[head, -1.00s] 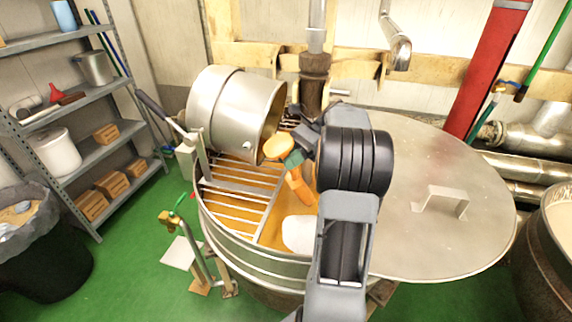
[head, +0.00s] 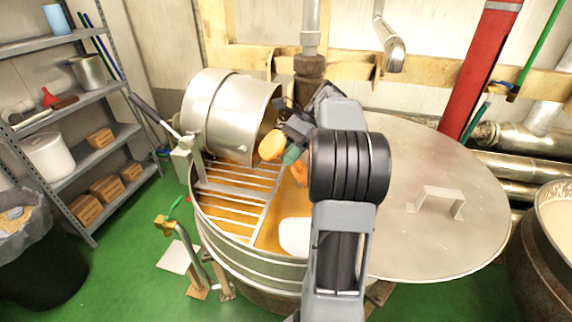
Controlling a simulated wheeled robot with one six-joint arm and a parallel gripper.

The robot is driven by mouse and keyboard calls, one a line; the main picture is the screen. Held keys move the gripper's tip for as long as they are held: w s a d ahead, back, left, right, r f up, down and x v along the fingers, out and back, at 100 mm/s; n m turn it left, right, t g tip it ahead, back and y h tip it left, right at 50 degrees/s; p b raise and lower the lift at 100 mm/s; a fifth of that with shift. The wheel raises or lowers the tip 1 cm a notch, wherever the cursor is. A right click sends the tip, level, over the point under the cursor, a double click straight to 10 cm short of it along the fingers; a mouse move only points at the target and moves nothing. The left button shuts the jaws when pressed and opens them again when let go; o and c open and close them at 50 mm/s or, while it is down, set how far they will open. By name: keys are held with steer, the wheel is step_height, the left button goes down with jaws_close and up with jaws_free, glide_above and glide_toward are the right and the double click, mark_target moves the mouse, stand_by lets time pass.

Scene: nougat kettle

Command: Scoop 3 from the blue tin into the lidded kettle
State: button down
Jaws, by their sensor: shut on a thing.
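The kettle (head: 250,253) is a wide round metal vessel. A flat steel lid (head: 440,165) with a raised handle covers its right side; the left side is open under a bar grate, with orange-brown contents below. My gripper (head: 292,143) is over the open part, below and right of a tilted steel drum's mouth. It is shut on an orange tool with a teal part (head: 271,146), apparently a scoop; whether it carries anything is unclear. My arm hides part of the tool and kettle. A blue cylinder (head: 57,18), possibly the blue tin, stands on the top shelf at left.
The tilted steel drum (head: 225,115) sits above the grate, close to the tool. A pale rounded object (head: 295,237) shows inside the kettle. Shelves (head: 95,90) and a black lined bin (head: 40,255) are at left, and another vessel (head: 555,240) at right.

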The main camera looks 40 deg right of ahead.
steer(key=r+h, duration=0.1)
steer(key=h, duration=0.1)
steer(key=r+h, duration=0.1)
steer(key=h, duration=0.1)
steer(key=shift+a+g, duration=0.2)
steer(key=shift+g, duration=0.1)
steer(key=h, duration=0.1)
steer(key=r+g+h, duration=0.1)
steer(key=h, duration=0.3)
steer(key=shift+d+r+m, duration=0.1)
steer(key=shift+r+m, duration=0.2)
steer(key=shift+m, duration=0.1)
